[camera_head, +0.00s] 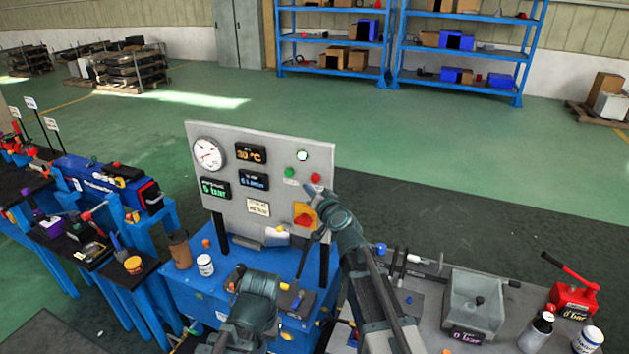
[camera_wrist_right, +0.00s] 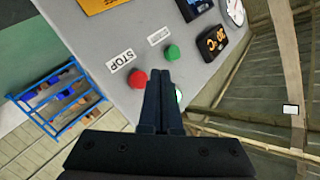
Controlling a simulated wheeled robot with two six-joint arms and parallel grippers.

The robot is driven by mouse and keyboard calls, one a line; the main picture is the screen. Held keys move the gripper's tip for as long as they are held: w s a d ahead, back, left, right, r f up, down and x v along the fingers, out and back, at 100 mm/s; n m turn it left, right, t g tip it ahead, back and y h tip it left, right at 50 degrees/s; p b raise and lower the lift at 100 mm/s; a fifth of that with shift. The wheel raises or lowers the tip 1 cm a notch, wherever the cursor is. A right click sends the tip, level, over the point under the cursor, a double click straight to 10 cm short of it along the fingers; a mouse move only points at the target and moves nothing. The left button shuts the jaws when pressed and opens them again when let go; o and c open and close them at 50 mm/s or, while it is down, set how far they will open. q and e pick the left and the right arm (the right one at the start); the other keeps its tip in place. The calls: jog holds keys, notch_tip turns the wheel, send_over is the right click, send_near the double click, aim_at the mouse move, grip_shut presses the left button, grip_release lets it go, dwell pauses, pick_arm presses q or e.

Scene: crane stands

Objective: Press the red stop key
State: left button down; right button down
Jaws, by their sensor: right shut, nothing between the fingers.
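The red stop key (camera_head: 315,178) is a small round button at the right of the upright grey panel (camera_head: 237,150). In the right wrist view the red key (camera_wrist_right: 138,78) sits beside its STOP label (camera_wrist_right: 121,61). My right gripper (camera_wrist_right: 159,75) is shut and empty. Its tips appear between the red key and the green key (camera_wrist_right: 173,52), close beside the red one; I cannot tell whether they touch the panel. In the head view my right arm stands in front of the panel's lower right. My left arm is low in front of the panel; its fingers cannot be made out.
A red mushroom button (camera_head: 304,217) on a yellow plate is below the keys. A white round lamp (camera_head: 302,155) is above them. A gauge (camera_head: 208,154) and displays fill the left. A brown cup (camera_head: 180,250) and white jar (camera_head: 205,265) stand on the blue bench.

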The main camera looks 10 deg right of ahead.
aim_at(315, 183)
jog(key=shift+w+d, duration=0.3)
jog(key=shift+w, duration=0.2)
jog(key=shift+w+d, duration=0.25)
jog(key=shift+w, duration=0.2)
dwell(1.5)
jog(key=shift+w+d, duration=0.2)
jog(key=shift+w, duration=0.2)
jog(key=shift+w+d, duration=0.25)
jog(key=shift+w, duration=0.2)
dwell(0.7)
jog(key=shift+s, duration=0.15)
jog(key=shift+s+a, duration=0.45)
jog(key=shift+s, duration=0.25)
jog(key=shift+s, duration=0.1)
jog(key=s, duration=0.1)
jog(key=s+a, duration=0.2)
jog(key=s, duration=0.1)
jog(key=shift+a, duration=0.25)
dwell(0.3)
